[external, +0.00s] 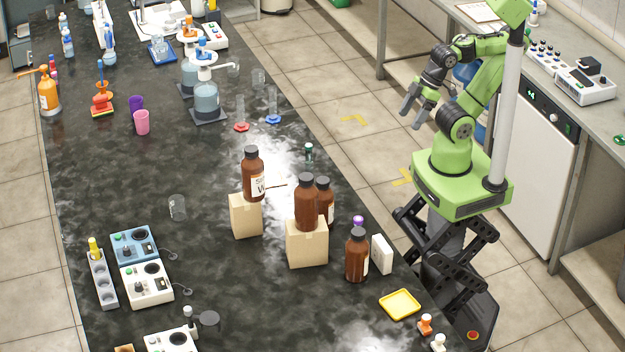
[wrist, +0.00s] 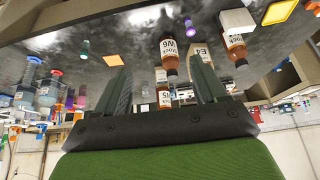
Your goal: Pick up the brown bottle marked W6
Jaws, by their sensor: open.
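The brown bottle marked W6 (wrist: 168,46) appears upside down in the wrist view, its white label readable and its dark cap pointing down. In the external view the matching bottle (external: 326,204) seems to be the one standing on the bench behind the middle box, partly hidden by another brown bottle (external: 306,207). My gripper (external: 411,114) is open and empty, raised beyond the bench's right edge, well apart from the bottles. In the wrist view its two fingers (wrist: 158,66) flank the W6 bottle, which is still some distance off.
Another brown bottle (external: 253,176) stands on the left cardboard box (external: 245,216). A yellow tray (external: 400,304) lies near the bench edge. A small green vial (external: 308,152) stands nearby.

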